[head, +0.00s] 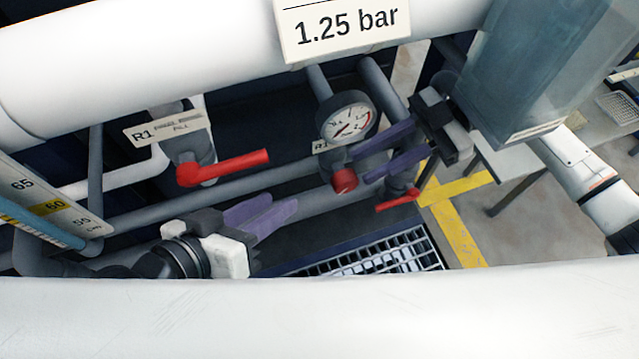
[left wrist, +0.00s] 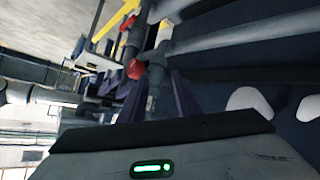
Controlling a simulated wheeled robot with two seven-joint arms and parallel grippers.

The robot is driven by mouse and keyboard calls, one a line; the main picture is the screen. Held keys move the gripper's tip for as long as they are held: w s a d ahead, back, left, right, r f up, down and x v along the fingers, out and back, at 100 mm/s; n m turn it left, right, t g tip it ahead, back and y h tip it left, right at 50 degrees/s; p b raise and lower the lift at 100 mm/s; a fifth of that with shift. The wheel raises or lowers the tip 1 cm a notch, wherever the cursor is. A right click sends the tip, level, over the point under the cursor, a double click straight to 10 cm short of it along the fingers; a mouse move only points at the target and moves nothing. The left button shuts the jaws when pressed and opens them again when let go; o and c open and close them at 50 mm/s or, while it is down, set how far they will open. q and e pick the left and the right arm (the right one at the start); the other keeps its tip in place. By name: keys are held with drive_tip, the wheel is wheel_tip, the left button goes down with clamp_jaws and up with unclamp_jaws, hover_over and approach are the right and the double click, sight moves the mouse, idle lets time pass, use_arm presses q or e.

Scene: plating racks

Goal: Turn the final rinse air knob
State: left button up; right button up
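A small red knob (head: 344,181) sits on the pipework just under a round pressure gauge (head: 347,117). My right gripper (head: 358,166) has its two purple fingers apart, pointing left, with the tips close to the knob's upper right. I cannot tell whether they touch it. My left gripper (head: 284,203) is at the lower left of the knob, empty, with its fingers apart and pointing right. In the left wrist view a red knob (left wrist: 137,69) shows beyond my left fingers. A label plate reading 1.25 bar (head: 342,27) hangs above the gauge.
A red lever (head: 230,167) is on the valve left of the gauge, under an R1 plate (head: 166,128). Another red lever (head: 398,201) is below my right gripper. A white pipe (head: 150,50) crosses above. A metal grating (head: 385,252) lies below.

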sight(334, 181)
drive_tip(key=p+x, duration=0.1)
drive_tip(key=x, duration=0.7)
drive_tip(key=shift+a, duration=0.25)
drive_tip(key=shift+s+a+f, duration=0.25)
drive_tip(key=shift+a+f, duration=0.05)
drive_tip(key=shift+a, duration=0.2)
use_arm(q)
drive_tip(key=shift+a+f+y, duration=0.3)
drive_tip(key=shift+f+y, duration=0.1)
drive_tip(key=shift+f, duration=0.15)
use_arm(e)
clamp_jaws()
use_arm(q)
drive_tip(key=shift+f, duration=0.1)
drive_tip(key=shift+f, duration=0.1)
use_arm(e)
drive_tip(key=shift+y, duration=0.3)
